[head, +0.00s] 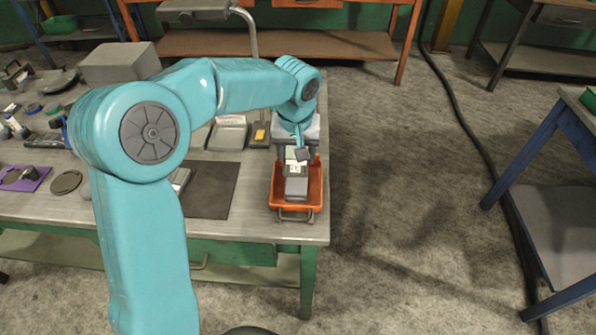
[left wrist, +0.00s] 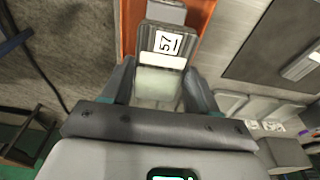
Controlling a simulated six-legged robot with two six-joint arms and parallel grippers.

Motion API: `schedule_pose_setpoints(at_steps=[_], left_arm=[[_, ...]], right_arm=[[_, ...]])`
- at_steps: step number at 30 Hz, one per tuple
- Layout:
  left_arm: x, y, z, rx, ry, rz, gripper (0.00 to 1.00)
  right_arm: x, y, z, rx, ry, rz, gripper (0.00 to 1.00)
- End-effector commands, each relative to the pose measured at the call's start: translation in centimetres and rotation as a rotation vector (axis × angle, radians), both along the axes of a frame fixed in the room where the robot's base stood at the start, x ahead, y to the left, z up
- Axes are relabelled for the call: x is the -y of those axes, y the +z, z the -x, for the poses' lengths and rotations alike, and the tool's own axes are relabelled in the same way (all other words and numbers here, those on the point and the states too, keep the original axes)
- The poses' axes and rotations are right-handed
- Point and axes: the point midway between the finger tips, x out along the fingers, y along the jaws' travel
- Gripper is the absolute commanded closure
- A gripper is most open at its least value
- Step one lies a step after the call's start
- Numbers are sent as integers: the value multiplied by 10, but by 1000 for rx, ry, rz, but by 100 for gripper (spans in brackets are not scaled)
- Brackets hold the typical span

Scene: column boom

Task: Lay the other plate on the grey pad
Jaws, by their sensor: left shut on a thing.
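My left gripper (head: 301,152) is over the orange crate (head: 275,201) at the table's right end. In the left wrist view its two fingers (left wrist: 158,88) are closed on the sides of a plate (left wrist: 160,61) with a pale face and a white label reading 57. The plate is partly hidden by the gripper; I cannot tell whether it is clear of the crate. The dark grey pad (head: 212,192) lies left of the crate. A light grey piece (left wrist: 301,66) rests on the pad, mostly hidden by my arm in the head view. My right gripper is not in view.
A grey block (head: 296,188) lies in the crate below the gripper. Pale trays (head: 228,134) and a dark tray with a yellow item (head: 260,134) stand behind the pad. A lamp post (head: 252,35) rises at the back. The pad's right part is bare.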

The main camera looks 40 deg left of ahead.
Motion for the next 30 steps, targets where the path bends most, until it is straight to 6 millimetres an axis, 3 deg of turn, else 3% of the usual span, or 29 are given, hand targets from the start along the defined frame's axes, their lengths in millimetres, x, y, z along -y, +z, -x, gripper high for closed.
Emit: schedule_pose_setpoints(at_steps=[15,28,29,30], left_arm=[[2,-61,-2,2,0,0,100],[2,-68,-2,4,0,0,100],[2,-68,-2,1,-1,0,31],[2,-67,-2,1,-1,-1,18]], right_arm=[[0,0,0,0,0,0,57],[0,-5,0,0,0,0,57],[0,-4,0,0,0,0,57],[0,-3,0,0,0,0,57]])
